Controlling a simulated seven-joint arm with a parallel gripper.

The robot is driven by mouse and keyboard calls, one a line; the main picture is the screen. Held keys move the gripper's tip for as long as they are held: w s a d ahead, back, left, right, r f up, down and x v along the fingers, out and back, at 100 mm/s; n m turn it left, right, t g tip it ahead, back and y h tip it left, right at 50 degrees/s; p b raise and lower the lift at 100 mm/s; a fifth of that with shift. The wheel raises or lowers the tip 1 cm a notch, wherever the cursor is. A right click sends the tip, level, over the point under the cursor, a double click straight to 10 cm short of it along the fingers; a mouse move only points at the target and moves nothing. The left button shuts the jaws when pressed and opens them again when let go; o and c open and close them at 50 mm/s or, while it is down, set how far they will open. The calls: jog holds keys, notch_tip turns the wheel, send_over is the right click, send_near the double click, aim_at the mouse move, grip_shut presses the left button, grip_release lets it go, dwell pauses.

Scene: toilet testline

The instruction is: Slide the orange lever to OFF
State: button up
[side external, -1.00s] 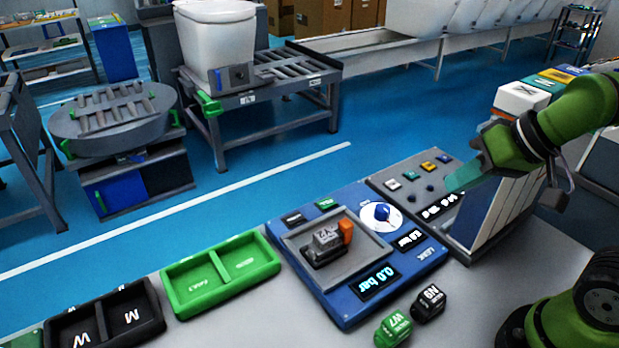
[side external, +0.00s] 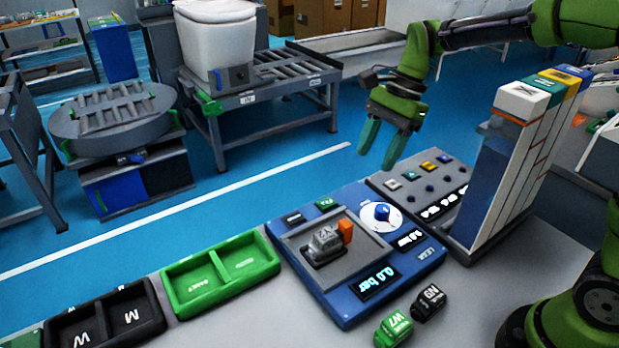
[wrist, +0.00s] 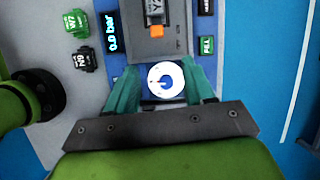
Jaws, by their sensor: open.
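The small orange lever (side external: 346,231) sits at the right end of a dark grey valve-like block (side external: 324,245) on the grey plate of the blue test panel (side external: 350,314). In the wrist view the orange lever (wrist: 157,31) shows at the top centre, beyond the fingertips. I cannot read any OFF mark beside it. My gripper (side external: 376,158) is open and empty, with green fingers pointing down, above and behind the panel and clear of the lever. In the wrist view my gripper (wrist: 161,74) frames the white dial with a blue knob (wrist: 165,80).
A tall upright stack of coloured-top panels (side external: 520,150) stands right of the test panel. A grey button box (side external: 420,185) lies beside it. A green tray (side external: 220,270) and a black tray (side external: 105,320) are left. Green (side external: 393,327) and black (side external: 429,301) blocks lie in front.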

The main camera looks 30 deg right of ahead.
aim_at(347, 223)
jog(key=shift+m, duration=0.5)
jog(key=x, duration=1.6)
jog(key=shift+s+a+f, duration=0.25)
jog(key=shift+s+a, duration=0.1)
jog(key=shift+c, duration=0.4)
grip_shut()
